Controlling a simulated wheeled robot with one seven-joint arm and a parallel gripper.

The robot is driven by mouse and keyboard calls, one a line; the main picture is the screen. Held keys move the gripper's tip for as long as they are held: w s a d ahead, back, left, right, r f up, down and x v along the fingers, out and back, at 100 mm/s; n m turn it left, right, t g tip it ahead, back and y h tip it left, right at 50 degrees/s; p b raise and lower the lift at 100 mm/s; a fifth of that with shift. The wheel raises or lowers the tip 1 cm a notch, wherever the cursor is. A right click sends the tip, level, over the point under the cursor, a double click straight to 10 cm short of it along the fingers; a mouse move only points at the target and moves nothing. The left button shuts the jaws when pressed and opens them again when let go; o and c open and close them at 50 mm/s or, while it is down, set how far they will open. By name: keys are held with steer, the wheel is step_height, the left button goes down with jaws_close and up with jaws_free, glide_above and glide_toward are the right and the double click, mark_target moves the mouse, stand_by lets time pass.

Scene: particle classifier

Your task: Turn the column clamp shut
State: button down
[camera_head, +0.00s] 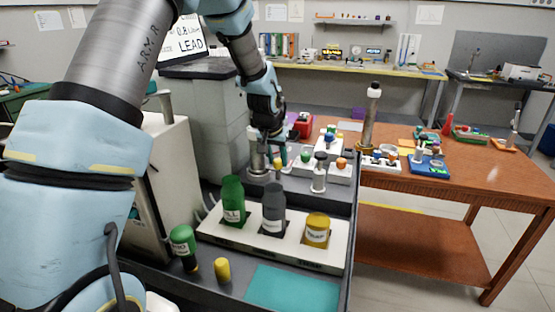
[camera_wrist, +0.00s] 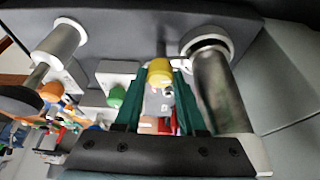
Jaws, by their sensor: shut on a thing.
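The clamp's yellow knob (camera_wrist: 159,71) is between the green fingers of my gripper (camera_wrist: 163,84) in the wrist view. My gripper is shut on it. The grey metal column (camera_wrist: 218,88) with a pale ring around its end stands right beside the knob. In the head view my gripper (camera_head: 279,160) is low at the back of the dark bench, beside the column (camera_head: 257,152). The yellow knob (camera_head: 277,164) shows small there. The link between knob and column is mostly hidden by the fingers, so how tight the clamp sits cannot be told.
A white rack (camera_head: 285,253) in front holds a green bottle (camera_head: 232,200), a grey bottle (camera_head: 273,207) and a yellow jar (camera_head: 317,230). Small white blocks with coloured knobs and a metal post (camera_head: 319,174) stand right of my gripper. A brown table (camera_head: 440,190) lies further right.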

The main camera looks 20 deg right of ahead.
stand_by(0.3)
steer(key=c, duration=0.5)
jaws_free()
steer(key=b+v, duration=0.2)
steer(key=v, duration=0.8)
steer(key=shift+r, duration=0.4)
steer(key=shift+s+a, duration=0.1)
